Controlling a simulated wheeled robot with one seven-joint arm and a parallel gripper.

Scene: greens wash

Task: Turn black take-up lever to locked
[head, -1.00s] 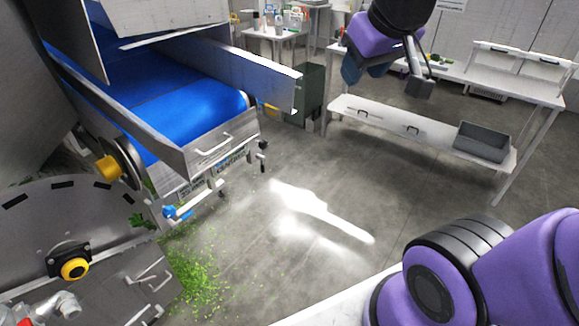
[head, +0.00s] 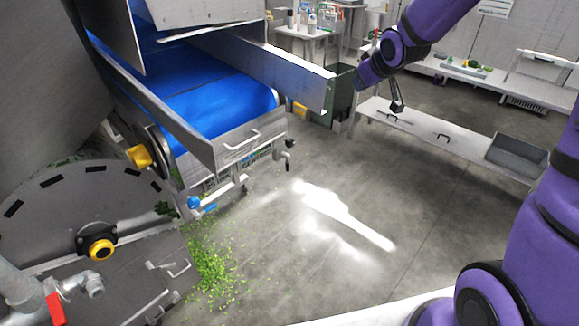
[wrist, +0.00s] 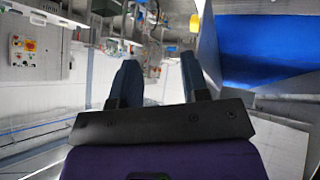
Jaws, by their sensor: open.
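The blue-belted conveyor (head: 225,105) stands left of centre in the head view. Small fittings hang at its near end. A small black handle (head: 289,143), likely the take-up lever, is at the right corner; its exact angle is too small to tell. A blue-handled fitting (head: 194,202) sits lower left of it. My gripper (head: 358,84) is in the air, up and right of the black handle and well apart from it. In the wrist view my gripper (wrist: 160,82) shows two spread blue fingers with nothing between them. The black handle cannot be made out there.
A metal side guard (head: 270,70) juts along the conveyor's right side. A dark green bin (head: 342,95) stands behind its end. A bench with a grey tray (head: 516,157) is at right. Green scraps (head: 212,260) lie on the floor; the middle floor is clear.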

